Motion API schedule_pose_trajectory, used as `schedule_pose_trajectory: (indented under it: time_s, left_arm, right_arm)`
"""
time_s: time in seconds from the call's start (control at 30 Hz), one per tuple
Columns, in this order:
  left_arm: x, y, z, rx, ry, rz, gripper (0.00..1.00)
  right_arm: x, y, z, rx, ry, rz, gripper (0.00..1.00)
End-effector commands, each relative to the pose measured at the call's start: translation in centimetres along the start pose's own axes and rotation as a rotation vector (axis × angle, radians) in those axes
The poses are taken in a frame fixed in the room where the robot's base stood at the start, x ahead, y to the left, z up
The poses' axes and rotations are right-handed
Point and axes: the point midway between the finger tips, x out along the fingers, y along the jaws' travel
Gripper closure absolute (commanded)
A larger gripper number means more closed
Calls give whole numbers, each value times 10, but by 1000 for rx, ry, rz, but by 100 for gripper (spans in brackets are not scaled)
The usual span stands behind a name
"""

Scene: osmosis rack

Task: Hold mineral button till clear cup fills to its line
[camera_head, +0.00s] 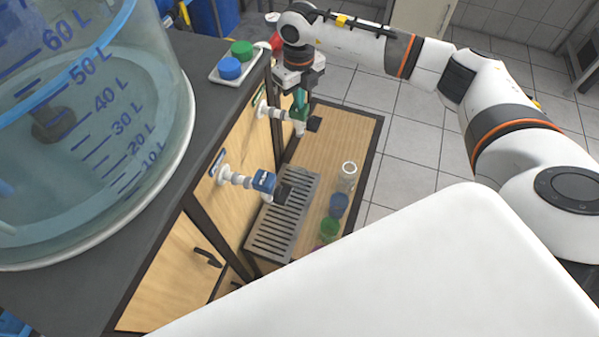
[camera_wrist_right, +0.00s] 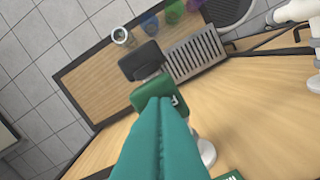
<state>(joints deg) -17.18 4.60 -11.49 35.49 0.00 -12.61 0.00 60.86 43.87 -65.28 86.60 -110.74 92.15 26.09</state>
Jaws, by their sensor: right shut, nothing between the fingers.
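The green-bodied tap (camera_head: 299,115) sticks out of the wooden panel, and its green top button (camera_wrist_right: 158,95) shows in the right wrist view. My right gripper (camera_wrist_right: 160,104) is shut and empty, with its teal fingertips over the green button; I cannot tell whether they press it. In the head view this gripper (camera_head: 300,97) is just above the tap. The blue tap (camera_head: 263,181) stands nearer, over the drip grate. The clear cup (camera_head: 348,171) stands upright on the wooden shelf, right of the grate; it also shows in the wrist view (camera_wrist_right: 121,35). Its contents cannot be made out. My left gripper is not in view.
The slotted drip grate (camera_head: 283,215) lies on the wooden shelf (camera_head: 352,122). Blue (camera_head: 338,204) and green (camera_head: 329,229) cups stand in front of the clear one, with a pink one partly hidden. A large water tank (camera_head: 150,190) and a tray with two caps (camera_head: 231,69) stand on the dark top.

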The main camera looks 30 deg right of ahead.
Motion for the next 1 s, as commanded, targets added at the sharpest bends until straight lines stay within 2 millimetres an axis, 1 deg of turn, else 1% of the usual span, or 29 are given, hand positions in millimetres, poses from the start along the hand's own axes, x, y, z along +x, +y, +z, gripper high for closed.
schedule_pose_trajectory:
  time_s: [0.17,0.5,1.0]
  left_arm:
    - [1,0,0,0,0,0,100]
    - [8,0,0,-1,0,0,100]
    - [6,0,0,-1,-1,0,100]
  right_arm:
    - [1,0,0,0,0,0,100]
    - [10,0,0,0,-1,0,100]
    - [9,0,1,0,-3,0,100]
